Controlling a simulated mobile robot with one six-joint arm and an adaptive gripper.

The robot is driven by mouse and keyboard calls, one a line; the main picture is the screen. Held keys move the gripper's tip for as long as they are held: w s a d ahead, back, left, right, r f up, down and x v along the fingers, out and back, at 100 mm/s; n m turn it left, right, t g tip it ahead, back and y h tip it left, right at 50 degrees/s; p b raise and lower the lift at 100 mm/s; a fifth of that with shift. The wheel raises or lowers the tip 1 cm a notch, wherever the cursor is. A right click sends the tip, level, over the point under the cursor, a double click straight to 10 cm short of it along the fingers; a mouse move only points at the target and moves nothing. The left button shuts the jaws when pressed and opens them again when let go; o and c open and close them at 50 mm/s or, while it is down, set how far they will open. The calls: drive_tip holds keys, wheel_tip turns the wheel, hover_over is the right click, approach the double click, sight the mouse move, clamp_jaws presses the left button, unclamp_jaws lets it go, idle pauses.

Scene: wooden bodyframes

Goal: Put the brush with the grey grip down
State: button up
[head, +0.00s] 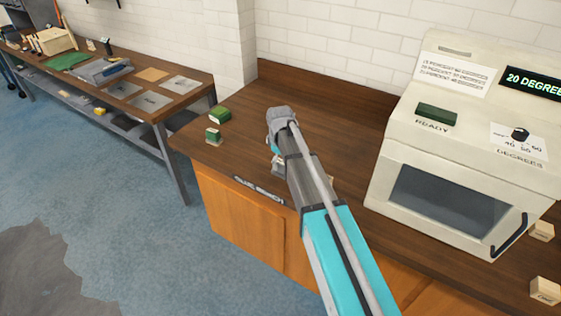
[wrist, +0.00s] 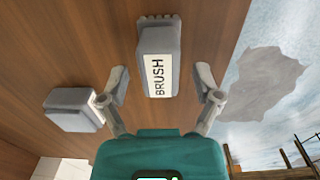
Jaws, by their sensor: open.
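In the wrist view a grey piece labelled BRUSH (wrist: 157,60), with a ridged end, is at the wooden bench top. It lies between the two fingers of my gripper (wrist: 162,85). The fingers are open, with a visible gap on each side of the piece. I cannot tell whether it rests fully on the wood. A second grey block (wrist: 72,110) is just left of my left finger. In the head view my arm reaches over the brown bench (head: 335,107) and largely hides the gripper and brush.
Green-topped blocks (head: 219,116) sit at the bench's left end, near its edge. A white oven (head: 440,190) with a READY button stands to the right. Small wooden blocks (head: 544,290) lie at far right. A separate table (head: 150,75) holding tools is at the left.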

sight(281, 161)
wheel_tip(281, 161, up, 12)
drive_tip(key=p, duration=1.1)
drive_tip(key=shift+f, duration=0.15)
drive_tip(key=shift+s, duration=0.1)
idle(0.5)
drive_tip(key=s+d+m, duration=0.5)
drive_tip(key=s+d, duration=0.1)
drive_tip(key=s, duration=0.5)
drive_tip(key=s+d+m, duration=0.6)
drive_tip(key=s+d, duration=0.1)
drive_tip(key=s, duration=0.4)
drive_tip(key=shift+d, duration=0.2)
wheel_tip(281, 161, down, 5)
drive_tip(key=b, duration=0.4)
